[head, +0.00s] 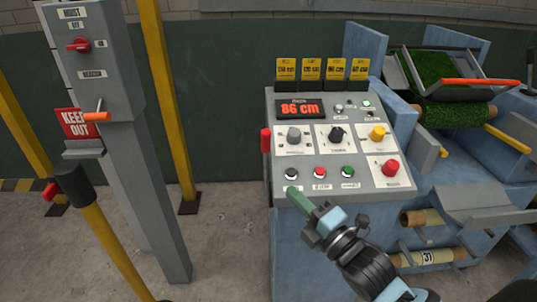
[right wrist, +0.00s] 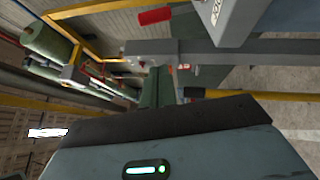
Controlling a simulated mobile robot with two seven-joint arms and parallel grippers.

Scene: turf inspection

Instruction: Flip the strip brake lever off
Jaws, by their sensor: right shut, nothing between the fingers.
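A grey control console (head: 380,210) stands in the middle of the head view. A lever with a red grip (head: 265,140) sticks up at its left side. No legible label shows which is the strip brake. My right gripper (head: 296,196) is shut and empty, at the console's front left corner, below and right of the red grip and apart from it. In the right wrist view a red grip (right wrist: 155,16) shows beyond the shut fingers (right wrist: 166,88). My left gripper is not in view.
The console carries knobs, buttons and a red display (head: 300,109). The grey post (head: 140,190) has a red switch (head: 78,45) and a KEEP OUT sign (head: 76,123). Blue machinery with a turf roll (head: 450,113) stands at the right.

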